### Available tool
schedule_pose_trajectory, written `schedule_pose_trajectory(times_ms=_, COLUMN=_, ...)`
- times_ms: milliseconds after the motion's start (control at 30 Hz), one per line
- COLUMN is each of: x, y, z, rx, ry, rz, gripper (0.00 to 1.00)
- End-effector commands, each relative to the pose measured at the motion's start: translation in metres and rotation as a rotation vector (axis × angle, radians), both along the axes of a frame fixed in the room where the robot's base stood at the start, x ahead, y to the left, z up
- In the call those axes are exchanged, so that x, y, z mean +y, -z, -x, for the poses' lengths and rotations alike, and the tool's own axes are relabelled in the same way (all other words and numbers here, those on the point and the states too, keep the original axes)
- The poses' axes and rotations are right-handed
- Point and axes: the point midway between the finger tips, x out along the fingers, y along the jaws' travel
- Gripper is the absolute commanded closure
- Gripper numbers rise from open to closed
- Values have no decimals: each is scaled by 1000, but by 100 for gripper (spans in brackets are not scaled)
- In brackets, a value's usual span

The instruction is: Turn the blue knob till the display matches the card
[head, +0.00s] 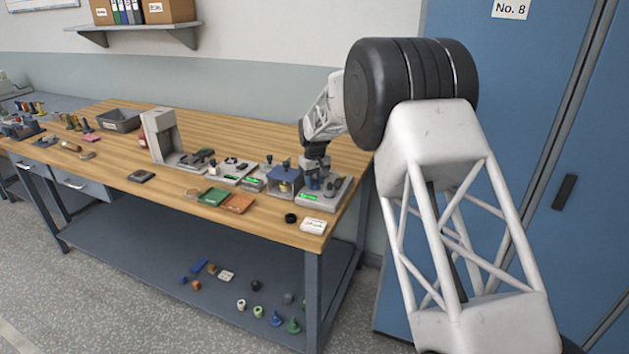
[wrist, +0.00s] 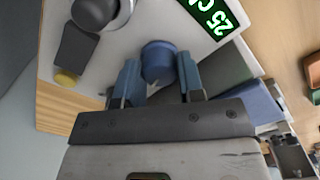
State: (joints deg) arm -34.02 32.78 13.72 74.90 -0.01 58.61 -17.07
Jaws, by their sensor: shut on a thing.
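My gripper (wrist: 158,78) is shut on the blue knob (wrist: 158,60), which shows between its two blue-grey fingertips in the wrist view. The knob sits on a pale device panel (wrist: 120,45). The green display (wrist: 210,14) on this panel is partly cut off by the frame edge; "25 C" can be read, turned in the picture. In the head view my gripper (head: 313,180) is over the device (head: 325,203) at the bench's right end, and the knob is hidden. A white card (head: 314,225) lies in front of the device; its print is too small to read.
A round grey knob (wrist: 98,10) and a dark lever with a yellow end (wrist: 68,78) are close to my fingers. A blue box-like fixture (head: 284,184) stands left of the device. Green (head: 213,196) and orange (head: 237,203) trays lie farther left. A black ring (head: 290,218) lies by the card.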

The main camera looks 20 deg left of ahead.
Motion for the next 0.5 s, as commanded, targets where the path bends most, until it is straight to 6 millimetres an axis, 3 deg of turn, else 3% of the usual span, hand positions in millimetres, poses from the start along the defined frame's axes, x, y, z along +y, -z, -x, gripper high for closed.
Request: schedule_pose_trajectory(times_ms=500, x=0, y=-1, z=-1, rx=-1, ry=487, rz=-2, gripper=88)
